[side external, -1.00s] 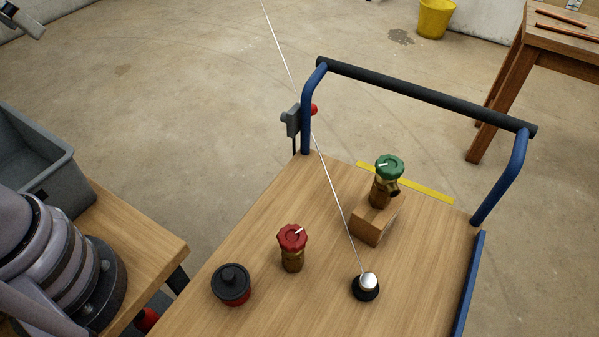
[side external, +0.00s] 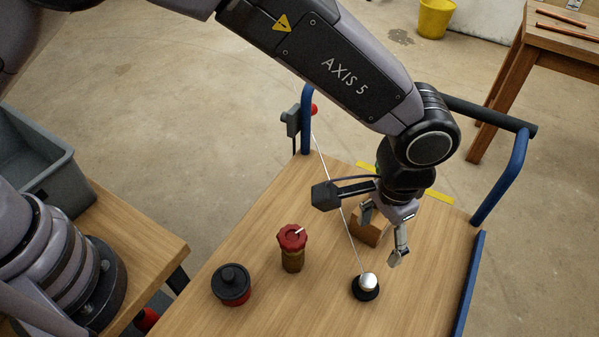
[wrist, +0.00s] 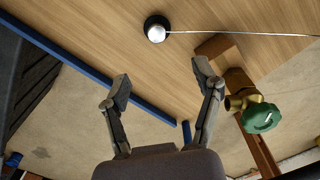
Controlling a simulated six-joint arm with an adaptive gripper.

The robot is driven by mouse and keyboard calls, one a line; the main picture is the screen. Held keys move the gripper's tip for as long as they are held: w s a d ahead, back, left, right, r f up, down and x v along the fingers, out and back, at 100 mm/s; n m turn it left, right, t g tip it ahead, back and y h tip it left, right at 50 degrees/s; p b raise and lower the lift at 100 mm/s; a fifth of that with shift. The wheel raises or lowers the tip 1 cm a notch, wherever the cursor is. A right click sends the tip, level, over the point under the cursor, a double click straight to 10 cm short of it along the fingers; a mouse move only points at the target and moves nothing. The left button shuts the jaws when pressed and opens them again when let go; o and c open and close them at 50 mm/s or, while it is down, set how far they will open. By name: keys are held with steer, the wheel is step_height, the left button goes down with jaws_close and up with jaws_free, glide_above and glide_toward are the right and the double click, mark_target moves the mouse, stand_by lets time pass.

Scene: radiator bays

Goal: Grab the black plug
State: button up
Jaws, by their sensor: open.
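A round black plug-like piece with a small knob (side external: 231,280) sits on a red base at the front left of the wooden cart top. A second black disc (side external: 367,294) carries a silver dome with a long thin line rising from it; it also shows at the top of the wrist view (wrist: 152,22). I cannot tell for certain which is the black plug; the knobbed one fits better. My gripper (side external: 380,238) is open and empty above the cart's right part, behind the silver-domed disc. Its spread fingers (wrist: 160,82) hold nothing in the wrist view.
A red-topped brass valve (side external: 292,248) stands right of the knobbed piece. A green-topped valve (wrist: 258,112) is by a wooden block (side external: 372,228), hidden by my arm from the side. A blue rail (side external: 468,285) edges the cart. The thin line crosses the middle.

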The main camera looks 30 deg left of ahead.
glide_above(369, 280)
steer(key=f, duration=0.8)
steer(key=shift+s+a+f, duration=0.2)
steer(key=shift+s+f, duration=0.15)
steer(key=shift+f, duration=0.05)
steer(key=shift+w+d+f, duration=0.1)
steer(key=shift+w+f, duration=0.1)
steer(key=shift+f, duration=1.3)
steer(key=shift+w+d+f, duration=0.1)
steer(key=shift+w+f, duration=0.05)
steer(key=shift+f, duration=1.35)
jaws_close()
steer(key=shift+r, duration=0.1)
